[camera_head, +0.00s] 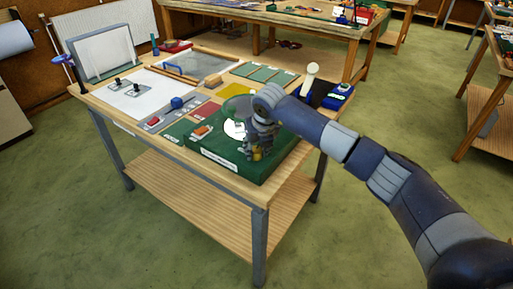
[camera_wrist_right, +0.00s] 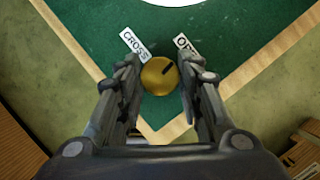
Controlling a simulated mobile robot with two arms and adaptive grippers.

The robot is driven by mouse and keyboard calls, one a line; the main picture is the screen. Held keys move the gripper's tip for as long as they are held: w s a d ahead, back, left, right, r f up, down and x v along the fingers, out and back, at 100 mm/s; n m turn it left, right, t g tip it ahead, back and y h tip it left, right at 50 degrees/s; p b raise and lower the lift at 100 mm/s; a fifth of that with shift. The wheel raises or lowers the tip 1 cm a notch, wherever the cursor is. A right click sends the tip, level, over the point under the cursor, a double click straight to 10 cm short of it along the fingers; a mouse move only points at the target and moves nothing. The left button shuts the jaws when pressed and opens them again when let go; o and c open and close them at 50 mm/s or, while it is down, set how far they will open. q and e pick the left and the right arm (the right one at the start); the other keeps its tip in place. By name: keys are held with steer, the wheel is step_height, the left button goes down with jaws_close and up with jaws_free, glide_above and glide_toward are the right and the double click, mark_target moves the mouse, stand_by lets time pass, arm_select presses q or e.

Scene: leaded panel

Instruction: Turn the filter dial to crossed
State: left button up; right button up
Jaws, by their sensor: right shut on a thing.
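The filter dial (camera_wrist_right: 156,79) is a round brass knob near a corner of the green panel (camera_wrist_right: 85,28) in the right wrist view. Its dark mark points up and right, toward a white label (camera_wrist_right: 186,46) that starts with "OP". The label "CROSS" (camera_wrist_right: 134,43) lies up and left of the knob, its end near a finger. My right gripper (camera_wrist_right: 159,70) has one finger on each side of the knob and is shut on it. In the head view my right gripper (camera_head: 253,152) is over the green box (camera_head: 284,150) and hides much of the knob. My left gripper is not in view.
The green box stands at the front of a wooden bench (camera_head: 240,189). A white-knobbed lever (camera_head: 312,70) and a blue block (camera_head: 341,88) stand right and behind.

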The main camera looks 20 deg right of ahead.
steer(key=shift+w+d+f+n+y+b, duration=0.15)
steer(key=shift+n+y+b, duration=0.25)
steer(key=shift+n+b, duration=0.7)
steer(key=shift+n+y+b, duration=0.3)
steer(key=shift+n+b, duration=0.4)
steer(key=shift+b, duration=0.1)
steer(key=n+b, duration=0.1)
steer(key=n, duration=0.1)
steer(key=n+g+y+b, duration=0.1)
steer(key=n, duration=0.1)
steer(key=shift+d+n+y+b, duration=0.1)
steer(key=shift+n+y+b, duration=0.2)
steer(key=n, duration=0.1)
steer(key=n+g+b, duration=0.1)
steer(key=n, duration=0.1)
steer(key=shift+w+r+n+y, duration=0.1)
steer(key=shift+r+n+y, duration=0.1)
steer(key=shift+n+y, duration=0.15)
steer(key=shift+w+n+g+y, duration=0.1)
steer(key=shift+n+g+y, duration=0.5)
steer(key=shift+n, duration=1.25)
steer(key=shift+h, duration=0.25)
steer(key=o, duration=1.1)
steer(key=shift+g, duration=0.3)
steer(key=shift+c, duration=0.2)
